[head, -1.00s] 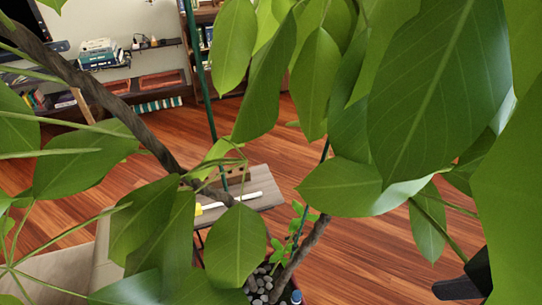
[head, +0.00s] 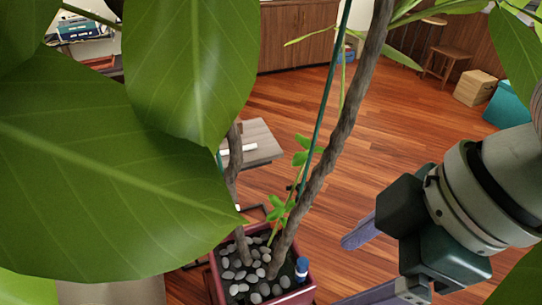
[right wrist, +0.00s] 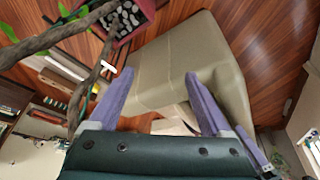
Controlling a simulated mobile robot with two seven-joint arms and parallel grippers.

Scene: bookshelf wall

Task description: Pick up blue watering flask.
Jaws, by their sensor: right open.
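My right gripper (head: 347,270) is open and empty, to the right of the pot and apart from the flask. Its two purple fingers also show in the right wrist view (right wrist: 159,73). My left gripper is not in view.
Large green leaves (head: 110,170) cover the left of the head view. A twisted trunk (head: 335,150) rises from the pot. A beige upholstered seat (right wrist: 185,60) lies beyond my fingers in the right wrist view. Wooden floor (head: 400,125) is open behind the pot.

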